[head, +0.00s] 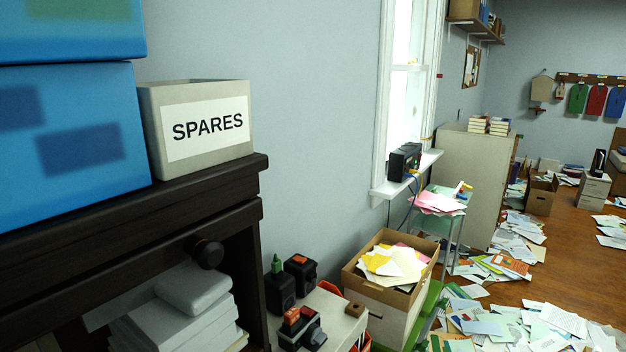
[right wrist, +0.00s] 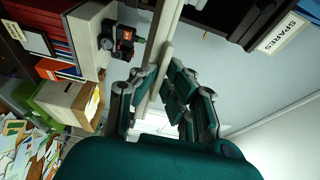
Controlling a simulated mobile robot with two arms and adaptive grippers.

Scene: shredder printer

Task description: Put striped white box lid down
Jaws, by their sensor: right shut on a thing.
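My right gripper (right wrist: 160,76) shows in the right wrist view, shut on a long, thin pale slab seen nearly edge-on. I take this slab to be the striped white box lid (right wrist: 160,42); its stripes cannot be made out from this angle. It passes between the fingers and runs up past the top edge of that view. Neither gripper nor the lid shows in the head view. My left gripper is in neither view.
A box labelled SPARES (head: 208,130) stands on a dark cabinet (head: 130,215) beside blue boxes (head: 70,140). Beyond are a low white unit (head: 340,325) with small devices, and an open carton (head: 385,300) of papers. Papers cover much of the floor (head: 560,220).

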